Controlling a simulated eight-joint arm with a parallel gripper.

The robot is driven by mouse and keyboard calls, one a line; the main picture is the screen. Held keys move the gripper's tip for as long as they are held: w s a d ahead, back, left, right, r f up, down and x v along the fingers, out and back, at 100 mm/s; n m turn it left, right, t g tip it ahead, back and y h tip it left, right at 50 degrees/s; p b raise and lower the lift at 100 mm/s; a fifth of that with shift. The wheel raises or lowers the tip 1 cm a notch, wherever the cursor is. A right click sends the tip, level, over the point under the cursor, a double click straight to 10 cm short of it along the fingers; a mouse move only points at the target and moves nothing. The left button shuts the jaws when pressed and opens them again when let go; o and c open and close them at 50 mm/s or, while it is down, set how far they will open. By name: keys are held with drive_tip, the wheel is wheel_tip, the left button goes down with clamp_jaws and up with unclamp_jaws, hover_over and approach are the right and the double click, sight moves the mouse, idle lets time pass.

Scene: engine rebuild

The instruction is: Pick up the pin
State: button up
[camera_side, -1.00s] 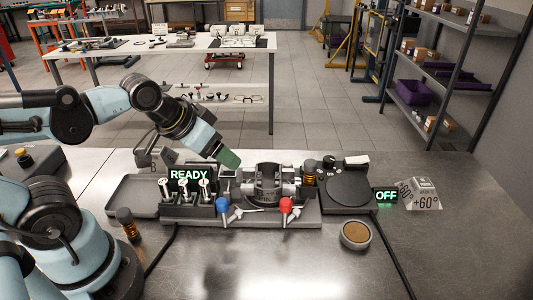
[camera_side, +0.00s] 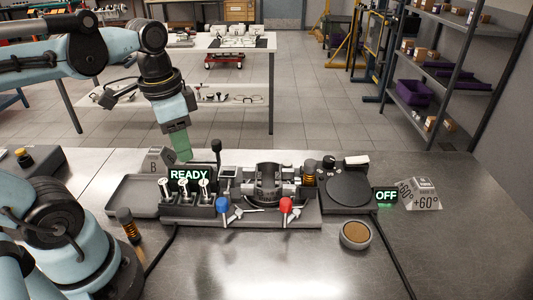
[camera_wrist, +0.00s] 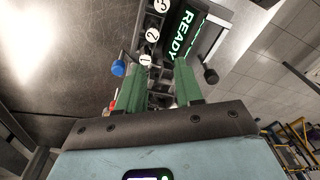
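My gripper (camera_side: 182,158) points down above and behind the dark rack with the green READY sign (camera_side: 189,175). Its two green fingers (camera_wrist: 162,85) stand apart in the wrist view, with no held object visible between them. Several silver upright pieces (camera_side: 185,189) stand in the rack below the sign; I cannot tell which thing is the pin. The wrist view shows numbered white discs (camera_wrist: 152,35) and the READY sign (camera_wrist: 183,32) beyond the fingertips. A gap separates the gripper from the silver pieces in the side view.
A blue knob (camera_side: 222,205) and a red knob (camera_side: 286,205) stand at the fixture's front. A black-knobbed lever (camera_side: 216,147) rises behind the rack. A grey tray (camera_side: 128,198) lies left, and a round dark plate (camera_side: 347,191) right. The front table is mostly clear.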

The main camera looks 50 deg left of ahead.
sight(184, 181)
drive_tip(key=shift+m+g, duration=0.3)
drive_tip(key=shift+g, duration=0.3)
drive_tip(key=f, duration=0.3)
drive_tip(key=s+f, duration=0.1)
drive_tip(key=f, duration=0.1)
drive_tip(key=shift+s+a+f, duration=0.15)
drive_tip(key=shift+a+f, duration=0.05)
drive_tip(key=shift+f, duration=0.2)
drive_tip(key=shift+d+f, duration=0.15)
drive_tip(key=shift+f, duration=0.7)
drive_tip(key=shift+d+f, duration=0.1)
drive_tip(key=shift+f, duration=1.65)
clamp_jaws()
